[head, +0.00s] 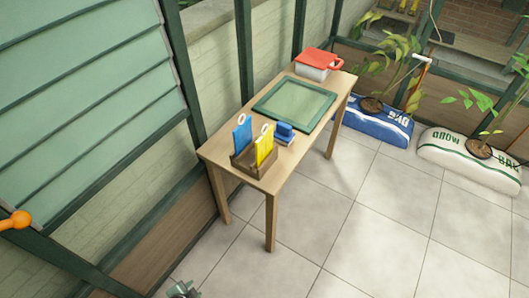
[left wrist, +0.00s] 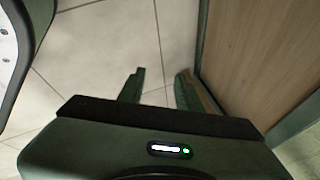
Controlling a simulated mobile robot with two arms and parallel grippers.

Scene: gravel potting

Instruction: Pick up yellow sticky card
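The yellow sticky card (head: 264,148) stands upright in a small brown wooden holder (head: 243,163) at the near end of the wooden table. It has a pale ring at its top. A blue card (head: 242,138) with a similar ring stands beside it, to the left in the same holder. My left gripper (head: 183,289) shows only partly at the bottom edge of the head view, low and well away from the table top. In the left wrist view its two fingers (left wrist: 160,84) are apart with only floor tiles between them. My right gripper is not in view.
On the table (head: 219,153) are a blue block-like item (head: 285,131), a green-framed panel (head: 294,105) and a red-lidded container (head: 317,66). Plant bags (head: 378,122) lie at the right. A slatted wall stands left. The tiled floor in front is clear.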

